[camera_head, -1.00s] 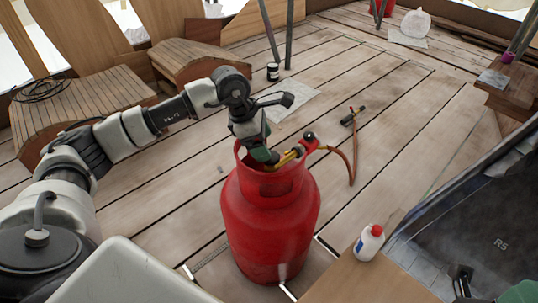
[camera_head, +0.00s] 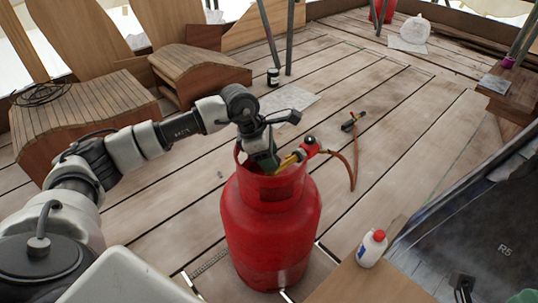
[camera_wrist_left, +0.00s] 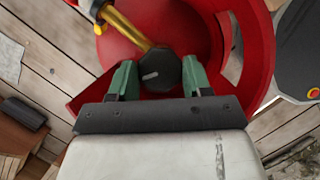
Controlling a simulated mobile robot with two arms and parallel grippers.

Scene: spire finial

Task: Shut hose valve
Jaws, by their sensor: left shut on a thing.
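A red gas cylinder (camera_head: 268,225) stands upright on the deck in the middle of the head view. A brass valve (camera_head: 288,160) sits inside its collar and also shows in the left wrist view (camera_wrist_left: 125,27). The valve's black knob (camera_wrist_left: 160,70) lies between my left gripper's green fingers (camera_wrist_left: 159,78), which are shut on it. In the head view my left gripper (camera_head: 268,165) reaches down into the collar and hides the knob. A red-brown hose (camera_head: 355,160) runs from the red regulator (camera_head: 309,147) to a dark torch (camera_head: 352,122). Dark and green parts at the lower right may be my right gripper.
A white bottle with a red cap (camera_head: 371,249) stands on a wooden board (camera_head: 365,285) right of the cylinder. A small black can (camera_head: 273,77) and metal poles stand behind. Wooden seats (camera_head: 80,110) fill the left.

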